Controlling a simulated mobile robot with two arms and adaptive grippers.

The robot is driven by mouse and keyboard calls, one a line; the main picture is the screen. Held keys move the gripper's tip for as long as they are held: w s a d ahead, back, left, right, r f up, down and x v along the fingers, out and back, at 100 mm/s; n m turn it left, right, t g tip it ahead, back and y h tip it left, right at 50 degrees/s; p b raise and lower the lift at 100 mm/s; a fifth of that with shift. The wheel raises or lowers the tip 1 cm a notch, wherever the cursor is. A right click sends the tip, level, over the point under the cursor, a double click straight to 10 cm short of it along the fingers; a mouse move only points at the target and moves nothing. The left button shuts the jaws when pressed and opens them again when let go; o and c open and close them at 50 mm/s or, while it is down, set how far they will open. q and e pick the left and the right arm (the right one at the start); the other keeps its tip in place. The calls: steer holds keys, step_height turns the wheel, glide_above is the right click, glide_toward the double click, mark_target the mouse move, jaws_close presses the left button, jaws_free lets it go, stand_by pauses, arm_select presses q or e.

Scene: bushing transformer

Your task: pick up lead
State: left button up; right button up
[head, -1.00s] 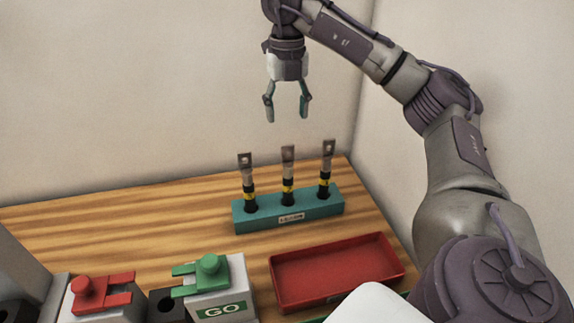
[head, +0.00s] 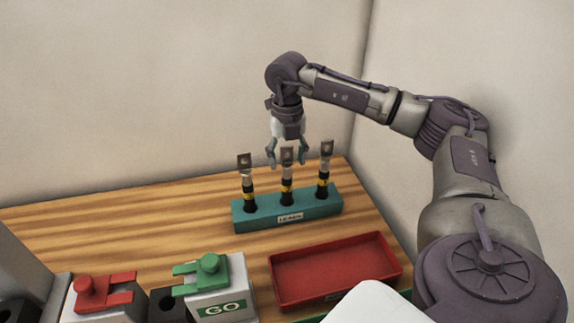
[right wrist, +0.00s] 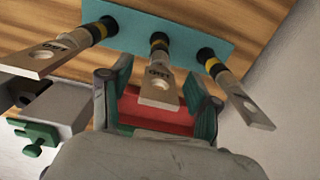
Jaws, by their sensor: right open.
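Three leads stand upright in a teal rack (head: 262,217) labelled LEADS: a left lead (head: 247,181), a middle lead (head: 288,178) and a right lead (head: 324,172). Each has a flat metal lug with a hole, a yellow band and a black base. My right gripper (head: 287,160) is open above the rack, at the middle lead's lug. In the right wrist view the middle lead (right wrist: 160,88) lies between the two open fingers (right wrist: 158,95), with a gap on each side. The other leads lie outside the fingers. My left gripper is not in view.
An empty red tray (head: 335,270) lies in front of the rack. A grey box marked GO with a green fixture (head: 209,268) and one with a red fixture (head: 103,292) stand at the front left. Walls close off the back and right. The wooden table (head: 110,225) is clear left of the rack.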

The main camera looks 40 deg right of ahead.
jaws_close()
steer(key=shift+r, duration=0.15)
stand_by(0.4)
steer(key=shift+w+r, duration=0.1)
steer(key=shift+r, duration=0.2)
step_height(320, 180, up, 6)
steer(key=shift+a+r+b, duration=0.1)
steer(key=shift+r+b, duration=0.05)
steer(key=shift+b, duration=0.75)
step_height(320, 180, up, 4)
steer(key=shift+r+p, duration=0.1)
steer(key=shift+p, duration=0.7)
step_height(320, 180, up, 6)
steer(key=p, duration=0.6)
steer(key=shift+f, duration=0.25)
